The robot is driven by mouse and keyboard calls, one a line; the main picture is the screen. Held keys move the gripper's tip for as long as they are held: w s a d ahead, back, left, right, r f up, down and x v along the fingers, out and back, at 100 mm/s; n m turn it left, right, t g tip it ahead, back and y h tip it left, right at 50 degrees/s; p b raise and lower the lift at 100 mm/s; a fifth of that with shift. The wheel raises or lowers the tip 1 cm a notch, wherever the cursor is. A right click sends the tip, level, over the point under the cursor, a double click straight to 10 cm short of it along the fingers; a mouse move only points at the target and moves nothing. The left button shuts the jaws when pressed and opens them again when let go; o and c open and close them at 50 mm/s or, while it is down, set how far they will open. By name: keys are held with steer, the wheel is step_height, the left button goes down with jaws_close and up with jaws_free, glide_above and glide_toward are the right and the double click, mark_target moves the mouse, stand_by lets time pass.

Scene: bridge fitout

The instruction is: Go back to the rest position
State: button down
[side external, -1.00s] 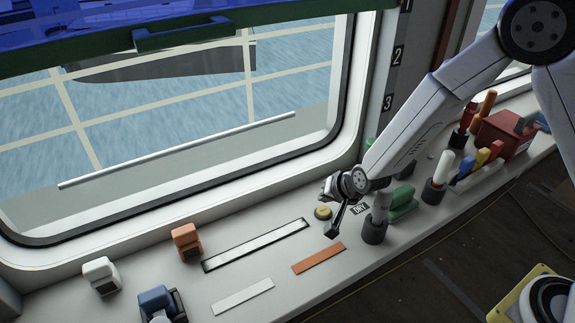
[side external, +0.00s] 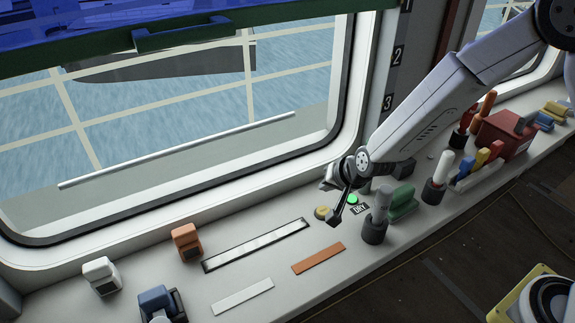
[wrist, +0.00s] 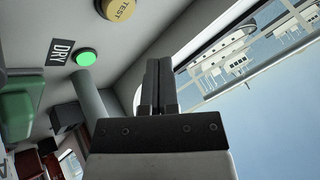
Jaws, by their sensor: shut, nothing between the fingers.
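My gripper (side external: 335,219) hangs above the white window ledge (side external: 225,268), just left of the DRY label in the side view. Its two fingers are together and empty, which also shows in the wrist view (wrist: 159,68). A lit green button (side external: 352,199) sits beside the DRY label (side external: 360,209); it also shows in the wrist view (wrist: 86,57). A yellow TEST button (side external: 322,212) is left of my gripper, and part of it shows in the wrist view (wrist: 118,8). No rest position is marked in view.
A grey-handled tool in a dark holder (side external: 376,222) and a green block (side external: 403,203) stand right of my gripper. A red box (side external: 500,138) and several coloured tools are farther right. White, orange (side external: 187,243) and blue devices stand left. The large window is behind.

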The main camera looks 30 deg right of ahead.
steer(key=shift+s+r, duration=0.2)
steer(key=shift+r, duration=0.15)
steer(key=s+d+r+n+g, duration=0.35)
steer(key=s+r+n, duration=0.4)
steer(key=s, duration=0.35)
steer(key=s+d+f+g, duration=0.1)
steer(key=s+d+f, duration=0.2)
steer(key=s+d, duration=0.3)
steer(key=shift+s+d+h, duration=0.25)
steer(key=shift+d+h, duration=0.15)
steer(key=shift+d, duration=0.45)
stand_by(2.4)
